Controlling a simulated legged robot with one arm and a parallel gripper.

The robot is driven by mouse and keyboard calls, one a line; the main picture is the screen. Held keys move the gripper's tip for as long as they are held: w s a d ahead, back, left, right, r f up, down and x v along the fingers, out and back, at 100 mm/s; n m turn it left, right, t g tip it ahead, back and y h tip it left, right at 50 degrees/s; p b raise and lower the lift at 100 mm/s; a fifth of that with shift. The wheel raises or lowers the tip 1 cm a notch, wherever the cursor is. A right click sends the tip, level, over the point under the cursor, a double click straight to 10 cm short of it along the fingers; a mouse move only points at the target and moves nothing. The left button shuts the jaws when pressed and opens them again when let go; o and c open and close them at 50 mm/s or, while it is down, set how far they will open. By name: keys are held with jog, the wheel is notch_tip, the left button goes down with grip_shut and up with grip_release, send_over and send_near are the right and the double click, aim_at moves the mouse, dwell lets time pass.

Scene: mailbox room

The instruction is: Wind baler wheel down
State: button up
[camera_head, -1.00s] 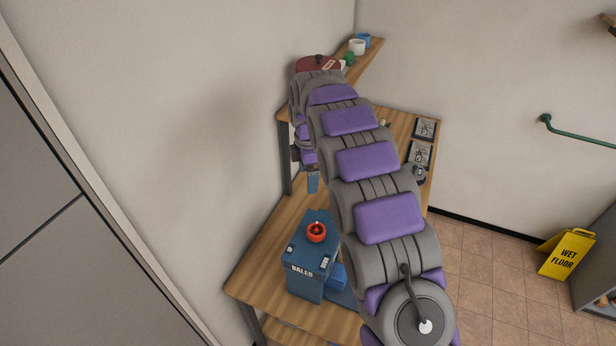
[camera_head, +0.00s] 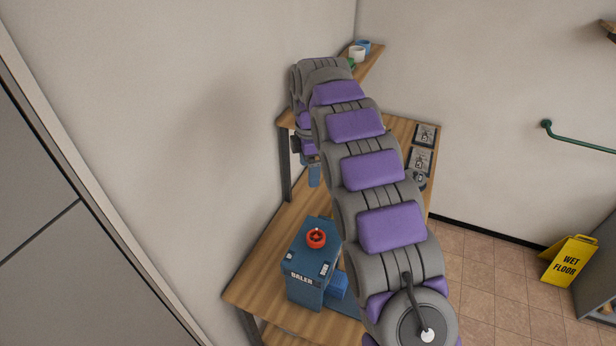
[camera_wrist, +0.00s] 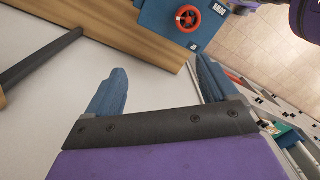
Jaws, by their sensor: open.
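The blue baler (camera_head: 313,266) stands on the wooden bench, with a small red-orange wheel (camera_head: 316,238) on its top. In the wrist view the baler (camera_wrist: 171,17) is at the top, and its spoked red wheel (camera_wrist: 188,17) faces the camera. My gripper's blue fingers (camera_wrist: 160,90) are spread wide with nothing between them. The gripper is apart from the wheel, which lies beyond the fingertips. In the head view my gripper (camera_head: 314,175) shows as a small blue part left of my arm, above and behind the baler; my arm hides part of the bench.
The wooden bench (camera_head: 262,284) runs along the left wall. Cups (camera_head: 357,53) stand on a shelf at the back. A yellow wet-floor sign (camera_head: 569,261) and a green rail (camera_head: 580,137) are at right.

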notch_tip(320, 180, up, 13)
jog(key=p, duration=0.7)
jog(key=shift+w, duration=0.3)
jog(key=shift+d, duration=0.1)
